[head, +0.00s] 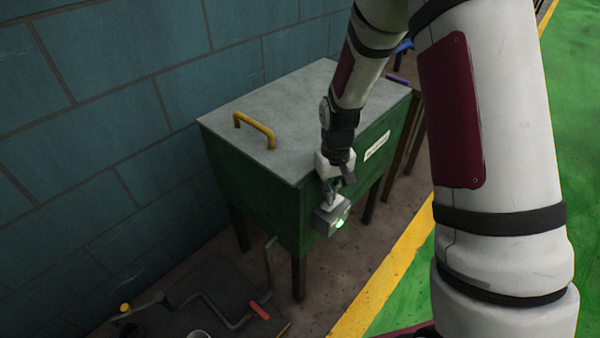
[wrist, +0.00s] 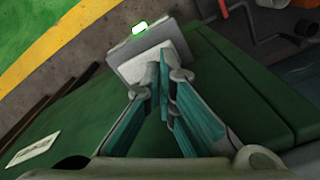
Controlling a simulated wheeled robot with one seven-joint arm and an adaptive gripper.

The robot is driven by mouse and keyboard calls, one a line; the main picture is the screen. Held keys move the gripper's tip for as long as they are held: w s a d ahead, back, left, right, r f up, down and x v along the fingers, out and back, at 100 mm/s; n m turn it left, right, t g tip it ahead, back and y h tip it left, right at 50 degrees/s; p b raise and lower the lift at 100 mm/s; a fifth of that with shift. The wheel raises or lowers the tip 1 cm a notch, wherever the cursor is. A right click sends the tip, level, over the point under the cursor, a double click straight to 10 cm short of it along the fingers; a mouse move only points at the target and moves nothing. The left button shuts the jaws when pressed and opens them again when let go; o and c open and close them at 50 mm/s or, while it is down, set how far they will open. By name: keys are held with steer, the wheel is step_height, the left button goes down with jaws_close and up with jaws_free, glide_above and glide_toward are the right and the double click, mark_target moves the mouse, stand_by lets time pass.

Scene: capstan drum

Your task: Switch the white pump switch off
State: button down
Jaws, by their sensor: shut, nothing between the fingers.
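The pump switch is a pale grey-white box (head: 328,217) on the front of the green cabinet, near its corner. A green lamp glows on it, and it also shows in the wrist view (wrist: 139,28). My gripper (head: 331,198) is shut and empty, with its fingertips right at the box. In the wrist view, my gripper's closed fingertips (wrist: 164,77) overlap the lower part of the box's pale plate (wrist: 128,68). They hide part of it, and I cannot tell whether they touch it. The switch's moving part cannot be made out clearly.
The green cabinet (head: 250,195) has a grey lid (head: 310,95) with a yellow handle (head: 254,130). A dark mat or plate (head: 215,290) with a crank-like bar and red grip lies on the floor at the lower left. A blue block wall stands behind. A yellow floor line (head: 385,285) runs at right.

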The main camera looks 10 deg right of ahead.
step_height(320, 180, up, 7)
steer(key=p, duration=0.4)
steer(key=shift+f, duration=0.15)
stand_by(0.5)
steer(key=s+r+t+p, duration=0.1)
steer(key=s+r+p, duration=0.3)
steer(key=r, duration=0.8)
steer(key=s+r+t+p, duration=0.1)
steer(key=s+r+p, duration=0.1)
steer(key=s+r, duration=0.75)
steer(key=s+r+m+t+p, duration=0.1)
steer(key=s+r+p, duration=0.5)
steer(key=s+r, duration=1.1)
steer(key=shift+s+d+t, duration=0.15)
steer(key=shift+s+t, duration=0.45)
steer(key=shift+s, duration=0.2)
steer(key=shift+f, duration=0.1)
